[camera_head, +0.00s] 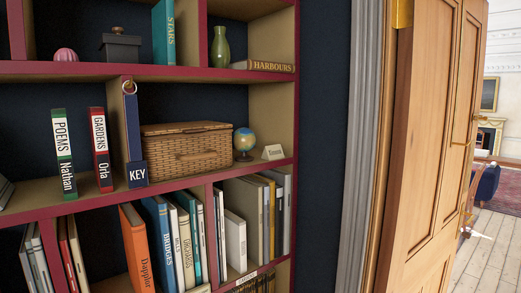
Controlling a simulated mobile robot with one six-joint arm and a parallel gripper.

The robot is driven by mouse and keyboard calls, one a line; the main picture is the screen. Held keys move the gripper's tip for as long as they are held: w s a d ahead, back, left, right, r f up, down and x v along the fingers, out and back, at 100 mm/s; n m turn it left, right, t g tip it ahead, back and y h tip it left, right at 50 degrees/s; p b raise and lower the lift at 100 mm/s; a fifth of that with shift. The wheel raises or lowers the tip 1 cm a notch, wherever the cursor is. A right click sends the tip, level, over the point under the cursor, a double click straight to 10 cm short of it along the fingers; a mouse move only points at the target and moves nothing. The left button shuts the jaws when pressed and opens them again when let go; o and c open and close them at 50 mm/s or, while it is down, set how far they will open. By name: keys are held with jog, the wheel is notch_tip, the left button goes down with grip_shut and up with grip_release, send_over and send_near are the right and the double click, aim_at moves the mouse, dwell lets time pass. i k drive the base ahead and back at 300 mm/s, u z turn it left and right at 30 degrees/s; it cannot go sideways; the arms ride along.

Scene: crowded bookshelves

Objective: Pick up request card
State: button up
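A small white folded card (273,152) stands on the middle shelf near its right end. It has a short line of dark writing, too small to read surely, so I cannot tell whether it is the request card. It stands just right of a small globe (244,141). No other loose card shows clearly. My gripper is not in view.
A wicker basket (188,150) fills the shelf left of the globe. Books (184,243) crowd the lower shelf. A wooden door (430,150) stands open at right, with a floor and rug beyond.

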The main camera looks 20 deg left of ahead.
aim_at(275, 152)
jog(key=u, duration=0.55)
jog(key=i, duration=0.9)
jog(key=u, duration=0.45)
jog(key=k, duration=0.9)
jog(key=u, duration=0.2)
jog(key=i, duration=0.6)
jog(key=z, duration=0.05)
